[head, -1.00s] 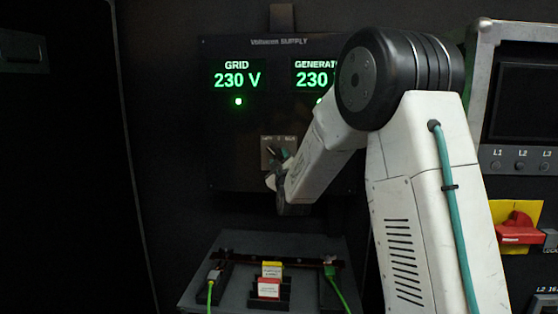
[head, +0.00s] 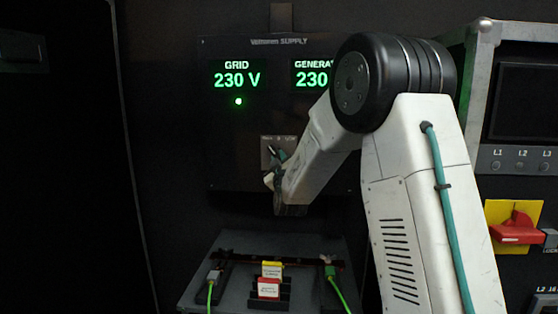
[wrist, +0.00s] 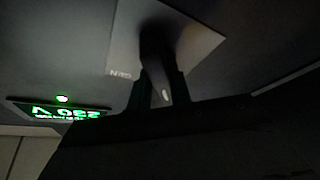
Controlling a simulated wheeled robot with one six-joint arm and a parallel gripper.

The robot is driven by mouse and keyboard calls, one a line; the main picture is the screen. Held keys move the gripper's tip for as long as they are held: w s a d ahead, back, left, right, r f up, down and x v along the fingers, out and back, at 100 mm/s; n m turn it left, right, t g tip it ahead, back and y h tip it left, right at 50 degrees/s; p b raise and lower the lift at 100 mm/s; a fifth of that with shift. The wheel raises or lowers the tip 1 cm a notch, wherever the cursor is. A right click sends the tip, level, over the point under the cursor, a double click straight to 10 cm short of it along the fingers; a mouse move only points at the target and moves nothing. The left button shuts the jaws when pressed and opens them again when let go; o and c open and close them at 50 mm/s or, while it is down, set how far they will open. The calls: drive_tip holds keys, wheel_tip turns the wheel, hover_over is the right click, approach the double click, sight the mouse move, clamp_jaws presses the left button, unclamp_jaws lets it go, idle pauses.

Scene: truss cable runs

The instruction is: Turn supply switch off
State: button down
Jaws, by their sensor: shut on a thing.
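The supply switch is a dark rotary knob (wrist: 153,42) on a pale square plate (wrist: 197,42) in the wrist view. In the head view the plate (head: 267,145) sits low on the dark supply panel (head: 232,130), partly covered by my arm. My gripper (wrist: 160,88) is shut on the knob, with a dark finger on each side of it. In the head view my gripper (head: 276,168) is at the plate. The knob's pointer has a light mark, but the exact position it points at is hard to read.
The GRID display (head: 237,81) reads 230 V with a green lamp lit. The GENERATOR display (head: 312,79) is partly behind my arm. A grey tray (head: 200,290) with cables and red and yellow blocks stands below. A red rotary handle (head: 515,230) is at the right.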

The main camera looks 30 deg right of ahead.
drive_tip(key=shift+w+a+m+g+h, duration=0.1)
drive_tip(key=shift+m+g+h, duration=0.15)
drive_tip(key=shift+m+h, duration=1.1)
drive_tip(key=shift+a+m+g+h, duration=0.15)
drive_tip(key=shift+m+h, duration=0.25)
drive_tip(key=shift+m, duration=1.85)
drive_tip(key=shift+w+m+g+h, duration=0.1)
drive_tip(key=shift+m+g+h, duration=0.2)
drive_tip(key=shift+m+h, duration=1.05)
drive_tip(key=shift+f+m+y, duration=0.1)
drive_tip(key=shift+m+y, duration=0.2)
drive_tip(key=shift+m, duration=0.35)
drive_tip(key=shift+s, duration=0.1)
drive_tip(key=c, duration=1.3)
unclamp_jaws()
drive_tip(key=v, duration=0.7)
drive_tip(key=shift+s+a, duration=0.2)
drive_tip(key=shift+s, duration=0.15)
